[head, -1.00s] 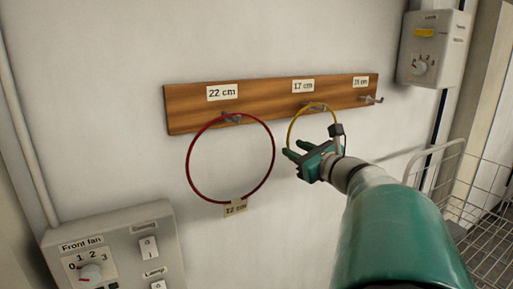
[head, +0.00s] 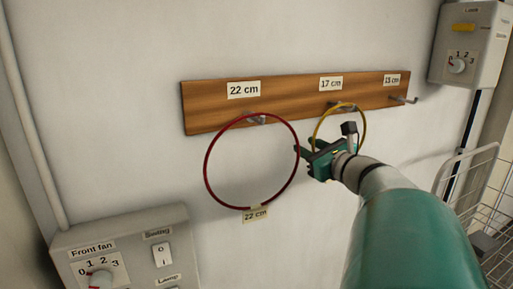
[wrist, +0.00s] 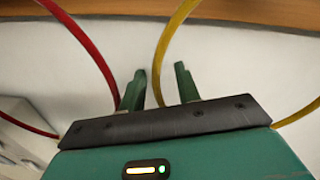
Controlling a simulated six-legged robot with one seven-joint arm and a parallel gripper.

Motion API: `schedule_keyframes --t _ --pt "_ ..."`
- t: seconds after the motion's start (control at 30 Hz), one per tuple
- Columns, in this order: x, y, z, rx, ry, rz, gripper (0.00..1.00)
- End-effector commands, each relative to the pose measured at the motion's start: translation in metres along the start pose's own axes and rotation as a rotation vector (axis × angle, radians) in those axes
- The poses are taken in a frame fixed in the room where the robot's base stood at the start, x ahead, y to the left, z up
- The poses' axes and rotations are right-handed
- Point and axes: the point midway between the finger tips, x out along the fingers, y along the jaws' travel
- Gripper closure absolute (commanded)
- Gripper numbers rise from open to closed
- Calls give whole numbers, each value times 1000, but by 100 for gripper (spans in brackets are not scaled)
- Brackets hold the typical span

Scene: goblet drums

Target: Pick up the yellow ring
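The yellow ring (head: 364,121) hangs on the hook under the "17 cm" label. My gripper (head: 303,149) is at the ring's lower left, near the red ring's right edge in the head view. In the wrist view my gripper (wrist: 160,84) is open, its two green fingers apart. The left side of the yellow ring (wrist: 164,45) runs down between the fingers there. I cannot tell whether a finger touches it. My gripper hides the ring's lower part in both views.
A red ring (head: 207,165) with a "22 cm" tag hangs just left, close to my left finger in the wrist view (wrist: 98,52). The wooden rack (head: 290,105) has an empty hook (head: 405,99) at right. A wire basket (head: 470,185) is at lower right.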

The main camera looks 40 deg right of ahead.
Motion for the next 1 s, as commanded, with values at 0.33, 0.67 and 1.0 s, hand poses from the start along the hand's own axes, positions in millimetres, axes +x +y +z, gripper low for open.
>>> schedule_keyframes --t 0.33,0.67,1.0 --pt "-3 1 0 0 0 -1 83" --pt "-2 1 0 0 0 0 100" --pt "2 -1 3 -1 0 2 100"
